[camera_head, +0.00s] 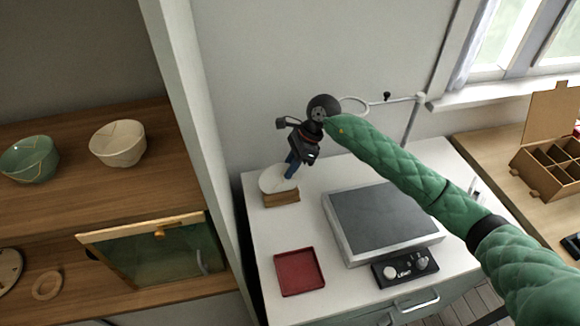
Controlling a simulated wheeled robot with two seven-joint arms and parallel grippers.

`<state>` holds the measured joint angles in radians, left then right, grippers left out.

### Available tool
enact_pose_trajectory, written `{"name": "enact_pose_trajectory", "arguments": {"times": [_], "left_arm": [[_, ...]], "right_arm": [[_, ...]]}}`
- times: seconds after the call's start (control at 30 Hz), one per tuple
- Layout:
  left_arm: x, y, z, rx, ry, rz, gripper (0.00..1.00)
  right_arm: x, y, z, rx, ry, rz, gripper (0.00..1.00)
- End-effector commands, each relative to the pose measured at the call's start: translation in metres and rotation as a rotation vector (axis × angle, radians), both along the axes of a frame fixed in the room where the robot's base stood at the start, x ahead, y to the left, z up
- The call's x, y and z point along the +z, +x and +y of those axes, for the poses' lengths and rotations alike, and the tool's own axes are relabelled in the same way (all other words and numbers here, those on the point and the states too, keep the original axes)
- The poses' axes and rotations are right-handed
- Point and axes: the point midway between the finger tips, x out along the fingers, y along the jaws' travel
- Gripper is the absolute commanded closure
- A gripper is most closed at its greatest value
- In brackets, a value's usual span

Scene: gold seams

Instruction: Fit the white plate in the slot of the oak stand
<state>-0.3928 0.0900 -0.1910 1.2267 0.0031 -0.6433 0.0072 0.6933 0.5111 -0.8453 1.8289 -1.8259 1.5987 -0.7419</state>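The white plate (272,181) is at the left back of the white cabinet top, at the oak stand (283,199). Its lower edge meets the top of the small brown stand; I cannot tell whether it sits fully in the slot, which is hidden. My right gripper (290,171) points down from above, its blue fingers at the plate's upper right rim. The view is too small to show whether the fingers are closed on the rim or just beside it. My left gripper is out of view.
A red tray (299,272) and a grey-topped light box (382,222) with a black control box (405,267) share the cabinet top. A ring lamp (354,105) stands behind my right arm. A wall post (190,120) rises left. Wooden shelves hold bowls (118,143).

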Motion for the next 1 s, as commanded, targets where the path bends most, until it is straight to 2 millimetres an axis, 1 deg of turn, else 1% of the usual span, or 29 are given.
{"name": "enact_pose_trajectory", "arguments": {"times": [0.03,0.57,0.6,0.77,1.0], "left_arm": [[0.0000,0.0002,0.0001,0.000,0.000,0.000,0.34],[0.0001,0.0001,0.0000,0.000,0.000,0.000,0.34],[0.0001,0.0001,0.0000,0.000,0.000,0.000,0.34],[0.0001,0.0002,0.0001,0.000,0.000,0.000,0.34],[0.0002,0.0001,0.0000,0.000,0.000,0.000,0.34]], "right_arm": [[0.0022,0.0034,-0.0004,-0.005,0.002,-0.007,0.66],[0.0032,0.0049,-0.0007,-0.007,0.003,-0.010,0.66],[0.0031,0.0049,-0.0007,-0.007,0.003,-0.010,0.78],[0.0032,0.0045,-0.0007,-0.007,0.003,-0.010,0.81],[0.0030,0.0039,-0.0007,-0.006,0.003,-0.008,0.79]]}}
